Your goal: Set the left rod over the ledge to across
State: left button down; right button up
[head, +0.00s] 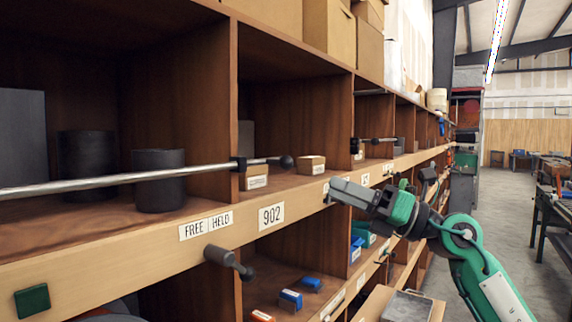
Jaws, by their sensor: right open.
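The left rod (120,180) is a long pale metal bar lying across the front of the left shelf opening, just above the ledge (130,240). It passes a dark bracket (241,164) on the upright divider and ends in a dark ball knob (287,162). Its other end is outside the left edge of the view. My right gripper (332,190) is open and empty, in front of the shelf edge to the right of the knob, apart from the rod. My left gripper is not in view.
A second, shorter-looking rod (376,141) with a knob sits farther right. A dark handle (230,262) sticks out below the "FREE | HELD" label (206,226). Dark cylinders (160,180) stand behind the left rod. A small box (311,165) sits near its knob. The aisle floor (500,220) is clear.

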aim_at(287, 163)
notch_tip(287, 163, up, 4)
jog(key=w+d+n+h, duration=0.1)
jog(key=d+n+h, duration=0.1)
jog(key=h, duration=0.3)
jog(key=shift+t, duration=0.4)
jog(key=p+x, duration=0.1)
jog(key=x, duration=0.3)
jog(key=p+x, duration=0.2)
jog(key=x, duration=0.2)
jog(key=p+x, duration=0.2)
jog(key=x, duration=0.3)
jog(key=shift+r, duration=0.35)
jog(key=shift+w+a+f, duration=0.1)
jog(key=shift+w+a, duration=0.1)
jog(key=shift+a, duration=0.05)
jog(key=shift+c, duration=0.4)
jog(key=shift+d, duration=0.1)
grip_shut()
